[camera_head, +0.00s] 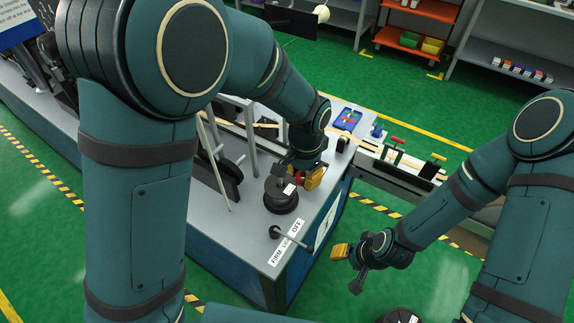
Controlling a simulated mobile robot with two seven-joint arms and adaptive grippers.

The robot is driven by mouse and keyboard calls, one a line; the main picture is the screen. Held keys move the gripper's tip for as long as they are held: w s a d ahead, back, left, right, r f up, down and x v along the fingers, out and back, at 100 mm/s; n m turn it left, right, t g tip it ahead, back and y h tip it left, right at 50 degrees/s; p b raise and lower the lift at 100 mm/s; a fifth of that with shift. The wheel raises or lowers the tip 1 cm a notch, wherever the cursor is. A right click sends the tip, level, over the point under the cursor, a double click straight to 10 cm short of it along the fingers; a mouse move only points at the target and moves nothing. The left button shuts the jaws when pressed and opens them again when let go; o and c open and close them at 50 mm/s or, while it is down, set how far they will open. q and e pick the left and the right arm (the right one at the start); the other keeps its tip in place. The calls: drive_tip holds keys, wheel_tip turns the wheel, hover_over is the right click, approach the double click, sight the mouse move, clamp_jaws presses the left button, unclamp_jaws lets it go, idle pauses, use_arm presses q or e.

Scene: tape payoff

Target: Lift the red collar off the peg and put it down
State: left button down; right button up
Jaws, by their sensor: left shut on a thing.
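My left gripper (310,179), with yellow fingertips, is at the bench corner. It is shut on the red collar (299,174), of which only a small red patch shows beside the fingertips. A black round stand (281,197) is on the bench just below and left of the fingertips. The peg cannot be made out, and I cannot tell whether the collar is still around it. My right gripper (340,252) hangs over the green floor, right of the bench and away from the collar. Its finger gap cannot be made out.
The grey bench top (252,226) has a black-knobbed lever (293,238) and an OFF label (297,226) near its front edge. A blue tray (347,119) lies at the back corner.

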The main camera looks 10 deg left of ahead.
use_arm(q)
drive_tip(key=s+d, duration=0.4)
drive_tip(key=d, duration=0.7)
drive_tip(key=shift+s+p, duration=0.3)
drive_tip(key=shift+p, duration=0.05)
use_arm(e)
drive_tip(key=shift+r, duration=0.45)
